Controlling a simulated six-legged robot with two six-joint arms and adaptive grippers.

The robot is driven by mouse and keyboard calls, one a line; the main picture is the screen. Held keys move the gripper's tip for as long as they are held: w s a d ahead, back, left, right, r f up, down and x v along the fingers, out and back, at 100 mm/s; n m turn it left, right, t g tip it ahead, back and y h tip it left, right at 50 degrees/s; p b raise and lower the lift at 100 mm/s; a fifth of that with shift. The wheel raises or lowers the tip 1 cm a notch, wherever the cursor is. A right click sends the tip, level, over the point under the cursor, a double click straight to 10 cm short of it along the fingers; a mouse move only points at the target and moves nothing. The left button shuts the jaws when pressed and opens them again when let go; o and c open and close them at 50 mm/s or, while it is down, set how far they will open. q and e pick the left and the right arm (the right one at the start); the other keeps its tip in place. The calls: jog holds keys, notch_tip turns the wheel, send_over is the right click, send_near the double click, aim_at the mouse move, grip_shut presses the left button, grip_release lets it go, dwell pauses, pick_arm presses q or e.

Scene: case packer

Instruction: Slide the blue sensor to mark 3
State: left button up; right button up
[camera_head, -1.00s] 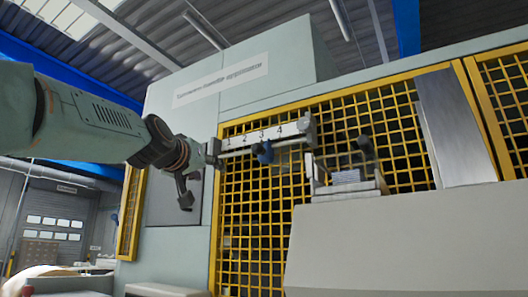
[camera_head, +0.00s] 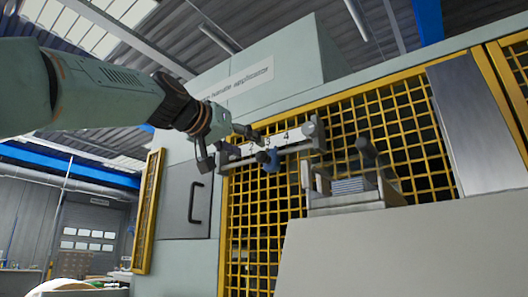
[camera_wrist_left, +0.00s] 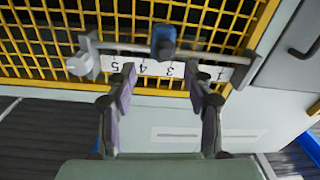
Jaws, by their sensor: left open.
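The blue sensor (camera_head: 268,161) sits on a horizontal rail in front of the yellow mesh. The rail carries a white numbered scale (camera_head: 292,136). The wrist view shows the scale upside down (camera_wrist_left: 155,69), with 5, 4, 3 and 1 readable. There the sensor (camera_wrist_left: 163,42) appears between 3 and 4; its exact setting I cannot tell. My right gripper is out of view.
Metal end brackets (camera_head: 316,132) close off the rail. A tray with a stack (camera_head: 352,186) stands below right of it. A grey door with a black handle (camera_head: 196,202) is at the left. Yellow mesh guard (camera_head: 250,215) lies behind.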

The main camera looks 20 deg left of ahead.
aim_at(259, 154)
pick_arm(q)
jog(key=w+p, duration=0.1)
jog(key=w, duration=0.1)
jog(key=w+p, duration=0.2)
jog(key=shift+w+d+f, duration=0.15)
jog(key=shift+w, duration=0.1)
jog(key=shift+w+d+p, duration=0.3)
jog(key=shift+w+p, duration=0.15)
jog(key=shift+w, duration=0.15)
jog(key=shift+w+d, duration=0.5)
jog(key=shift+w, duration=0.1)
jog(key=shift+w+d, duration=0.15)
jog(key=shift+w, duration=0.15)
jog(key=shift+w+a+f, duration=0.15)
jog(key=shift+w+a, duration=0.05)
jog(key=shift+w, duration=0.1)
jog(key=shift+s+a, duration=0.2)
jog(key=shift+s, duration=0.05)
jog(key=shift+c, duration=0.8)
jog(key=shift+s+d+r, duration=0.15)
jog(key=shift+s+r, duration=0.05)
jog(key=shift+s, duration=0.1)
jog(key=c, duration=0.3)
jog(key=shift+d, duration=0.1)
jog(key=shift+c, duration=0.8)
jog(key=shift+w+f, duration=0.1)
jog(key=shift+w, duration=0.05)
grip_shut()
